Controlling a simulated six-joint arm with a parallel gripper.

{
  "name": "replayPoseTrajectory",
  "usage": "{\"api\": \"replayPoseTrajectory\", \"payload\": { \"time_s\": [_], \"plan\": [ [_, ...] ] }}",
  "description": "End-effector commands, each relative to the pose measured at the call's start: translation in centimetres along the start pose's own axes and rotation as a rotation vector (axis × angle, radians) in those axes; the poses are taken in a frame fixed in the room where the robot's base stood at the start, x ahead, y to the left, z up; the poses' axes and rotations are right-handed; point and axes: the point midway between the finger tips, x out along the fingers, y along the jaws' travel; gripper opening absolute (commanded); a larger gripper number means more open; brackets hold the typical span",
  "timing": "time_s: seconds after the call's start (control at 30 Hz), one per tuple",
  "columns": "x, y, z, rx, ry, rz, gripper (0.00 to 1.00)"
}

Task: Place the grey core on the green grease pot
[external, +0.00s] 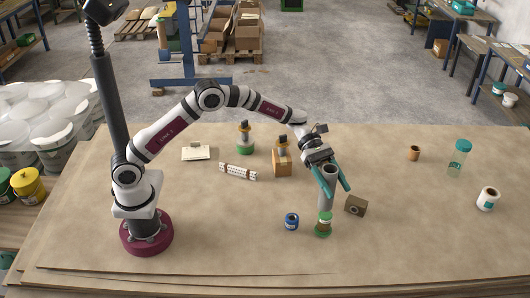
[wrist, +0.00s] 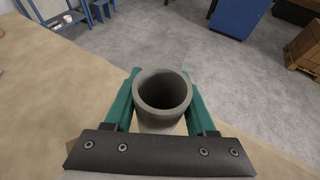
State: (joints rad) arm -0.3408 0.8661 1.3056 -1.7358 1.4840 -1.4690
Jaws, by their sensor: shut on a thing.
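My gripper (external: 329,188) has teal fingers on both sides of the grey core (external: 327,192), a hollow tube held roughly upright. In the wrist view the core's open round end (wrist: 162,93) sits between the two fingers. The green grease pot (external: 323,229) stands on the table directly below the core in the external view. The core's lower end meets the pot's top in the picture; I cannot tell whether they touch. The pot is hidden in the wrist view.
A blue roll (external: 291,221) stands just left of the pot, and a brown box (external: 355,206) lies to its right. The table's front right is clear.

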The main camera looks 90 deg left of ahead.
Motion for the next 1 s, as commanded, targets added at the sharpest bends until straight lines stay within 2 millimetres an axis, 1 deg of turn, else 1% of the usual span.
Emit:
{"api": "replayPoseTrajectory", "payload": {
  "time_s": [0.03,0.1,0.2,0.33,0.4,0.67,0.7,0.77,0.8,0.87,1.0],
  "plan": [
    [-0.2,0.9,-0.8,-0.001,-0.001,0.001,0.01],
    [-0.5,1.6,-1.4,0.001,-0.001,0.001,0.01],
    [-0.4,1.9,-2.3,0.000,0.000,-0.001,0.01],
    [0.6,1.9,-4.6,-0.003,0.000,-0.001,0.01],
    [0.9,1.9,-5.4,-0.001,0.000,0.000,0.01],
    [1.0,1.9,-5.5,0.001,0.000,0.000,0.01],
    [1.0,1.9,-5.6,0.001,0.000,0.000,0.58],
    [1.0,1.9,-5.6,0.001,0.000,0.000,0.69],
    [1.0,1.9,-5.6,0.001,0.000,0.000,0.76],
    [1.0,1.9,-5.6,0.001,0.000,0.000,0.86],
    [1.0,1.9,-5.6,0.001,0.000,0.001,0.86]
  ]
}}
